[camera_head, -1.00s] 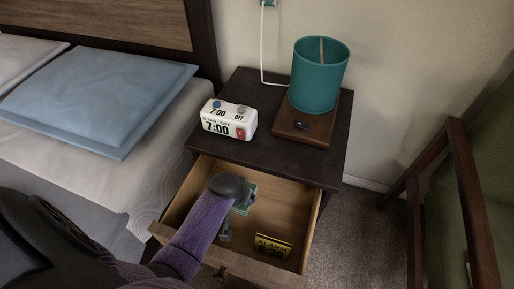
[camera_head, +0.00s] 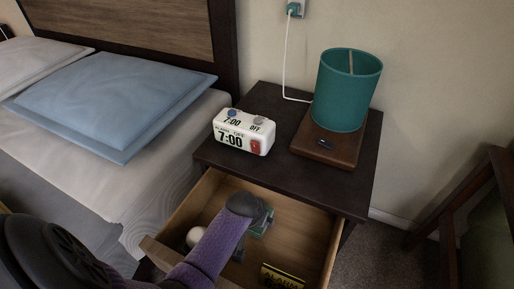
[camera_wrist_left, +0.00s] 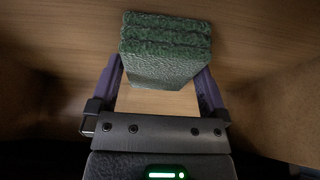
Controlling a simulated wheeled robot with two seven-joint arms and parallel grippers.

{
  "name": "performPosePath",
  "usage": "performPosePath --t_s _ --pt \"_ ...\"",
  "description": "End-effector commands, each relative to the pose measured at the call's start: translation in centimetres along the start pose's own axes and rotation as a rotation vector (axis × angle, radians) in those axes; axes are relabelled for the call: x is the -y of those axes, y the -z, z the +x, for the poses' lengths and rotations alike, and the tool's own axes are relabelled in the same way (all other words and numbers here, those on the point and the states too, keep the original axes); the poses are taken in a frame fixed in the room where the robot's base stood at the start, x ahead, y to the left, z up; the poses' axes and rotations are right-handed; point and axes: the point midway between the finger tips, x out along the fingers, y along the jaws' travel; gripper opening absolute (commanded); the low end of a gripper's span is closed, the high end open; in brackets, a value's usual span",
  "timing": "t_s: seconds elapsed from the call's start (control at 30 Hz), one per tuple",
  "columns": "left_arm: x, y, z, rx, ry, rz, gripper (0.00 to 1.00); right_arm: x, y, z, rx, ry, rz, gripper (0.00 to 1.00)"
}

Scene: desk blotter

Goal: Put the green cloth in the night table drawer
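The green cloth (camera_wrist_left: 165,50) is a folded, layered block between the fingers of my left gripper (camera_wrist_left: 162,75) in the left wrist view. The fingers meet its two sides, and a wooden surface lies behind it. In the head view, my left gripper (camera_head: 250,232) reaches down into the open night table drawer (camera_head: 312,235). Only a small part of the cloth (camera_head: 264,219) shows there, mostly hidden by my wrist. Whether the cloth touches the drawer floor cannot be told. My right gripper is not in view.
On the night table (camera_head: 275,97) are a white alarm clock (camera_head: 243,132) and a teal lamp (camera_head: 347,90).

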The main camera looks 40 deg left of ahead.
Motion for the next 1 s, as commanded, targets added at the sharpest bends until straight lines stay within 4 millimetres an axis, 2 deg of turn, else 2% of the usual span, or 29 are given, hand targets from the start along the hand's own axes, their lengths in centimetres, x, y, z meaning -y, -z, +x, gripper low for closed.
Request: performPosePath --t_s 0.2,0.27,0.5,0.6,0.7,0.8,1.0 --pt "0.0 0.0 -0.1 0.0 0.0 0.0 1.0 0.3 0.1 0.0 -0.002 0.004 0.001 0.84" --pt "0.0 0.2 -0.6 0.0 0.0 0.0 1.0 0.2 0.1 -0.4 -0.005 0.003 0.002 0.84" --pt "-0.1 0.8 -7.9 -0.008 -0.002 -0.001 1.0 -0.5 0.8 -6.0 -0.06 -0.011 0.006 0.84" --pt "-0.1 0.7 -10.3 -0.008 -0.002 -0.001 1.0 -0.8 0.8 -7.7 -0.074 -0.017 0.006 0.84" --pt "0.0 0.5 -11.8 -0.005 -0.001 0.0 1.0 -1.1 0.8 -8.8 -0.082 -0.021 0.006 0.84" --pt "0.0 0.3 -12.4 -0.002 -0.001 0.0 1.0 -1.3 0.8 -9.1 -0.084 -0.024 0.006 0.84" --pt "0.0 0.1 -12.2 0.001 0.0 0.0 1.0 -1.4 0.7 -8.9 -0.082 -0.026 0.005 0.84"
